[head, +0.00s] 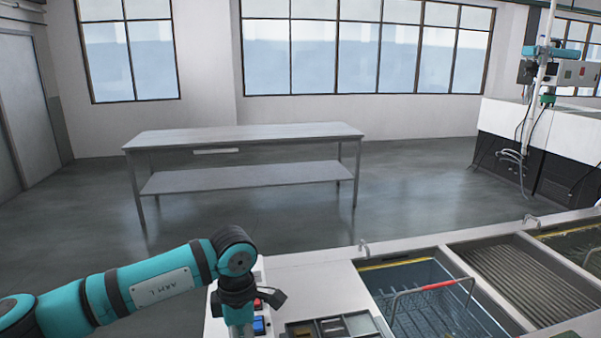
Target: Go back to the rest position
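My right arm and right gripper are not in view.
The tank bench (310,295) fills the lower right. Its water tank (455,318) holds a wire basket with a red handle (439,285). A ribbed drain tray (520,280) lies right of it. A bare steel table (240,134) stands beyond open floor (270,215).

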